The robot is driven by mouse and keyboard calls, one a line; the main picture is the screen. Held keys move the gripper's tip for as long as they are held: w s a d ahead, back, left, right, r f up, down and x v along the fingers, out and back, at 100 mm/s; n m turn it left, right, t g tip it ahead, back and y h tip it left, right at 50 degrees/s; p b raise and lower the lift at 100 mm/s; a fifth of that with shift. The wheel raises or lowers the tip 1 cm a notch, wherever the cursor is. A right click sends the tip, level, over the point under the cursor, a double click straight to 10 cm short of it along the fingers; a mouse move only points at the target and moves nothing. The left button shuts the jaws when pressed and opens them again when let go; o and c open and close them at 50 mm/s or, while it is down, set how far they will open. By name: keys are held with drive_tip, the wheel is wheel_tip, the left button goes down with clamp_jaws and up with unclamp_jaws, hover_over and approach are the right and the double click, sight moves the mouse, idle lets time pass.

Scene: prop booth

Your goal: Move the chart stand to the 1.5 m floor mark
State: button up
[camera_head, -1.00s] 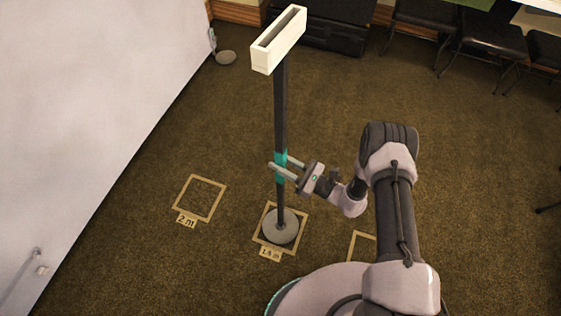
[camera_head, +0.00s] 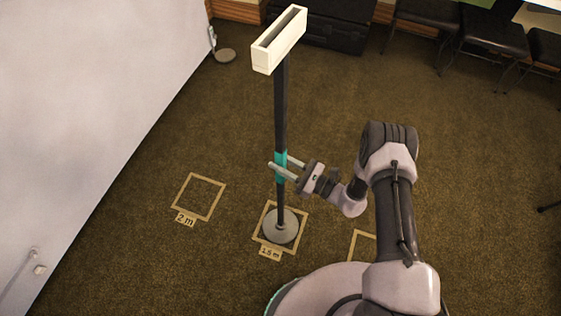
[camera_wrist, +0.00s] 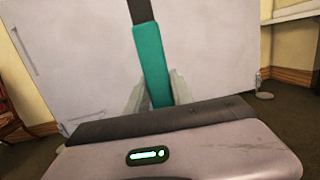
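The chart stand has a dark upright pole (camera_head: 281,110), a teal band (camera_head: 280,168), a white slotted top holder (camera_head: 280,40) and a round grey base (camera_head: 281,226). Its base stands inside the taped floor square (camera_head: 302,226) labelled 1.5 m (camera_head: 270,252). The pole looks upright. My gripper (camera_head: 281,168) is at the teal band with one finger on each side. In the wrist view the teal band (camera_wrist: 154,65) fills the space between the fingers (camera_wrist: 156,92), which appear closed on it.
A taped square labelled 2 m (camera_head: 185,219) is empty to the left. Another taped square (camera_head: 362,236) is partly hidden by my body. A pale wall panel (camera_head: 80,100) stands left, with a grey foot (camera_head: 225,55) behind. Dark chairs (camera_head: 495,38) and a black case (camera_head: 330,30) line the back.

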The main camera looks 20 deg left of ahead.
drive_tip(key=o, duration=0.5)
drive_tip(key=shift+d, duration=0.1)
drive_tip(key=p+v, duration=0.3)
drive_tip(key=v, duration=1.4)
wheel_tip(320, 180, up, 25)
drive_tip(key=n+g+h, duration=0.7)
drive_tip(key=n+g, duration=0.1)
drive_tip(key=n, duration=0.3)
drive_tip(key=s+d+r+n+t+h, duration=0.1)
drive_tip(key=s+d+r+t+h, duration=0.1)
drive_tip(key=s+r+t+h, duration=0.1)
drive_tip(key=s+d+r+n+t+h, duration=0.2)
drive_tip(key=s+r+t+h, duration=0.1)
drive_tip(key=s+r, duration=0.3)
drive_tip(key=s+d+r+n+t+h, duration=0.2)
drive_tip(key=s+r+t+h, duration=0.1)
drive_tip(key=r, duration=0.5)
drive_tip(key=shift+s+d+h, duration=0.1)
drive_tip(key=shift+s+h, duration=0.5)
drive_tip(key=shift+s, duration=0.35)
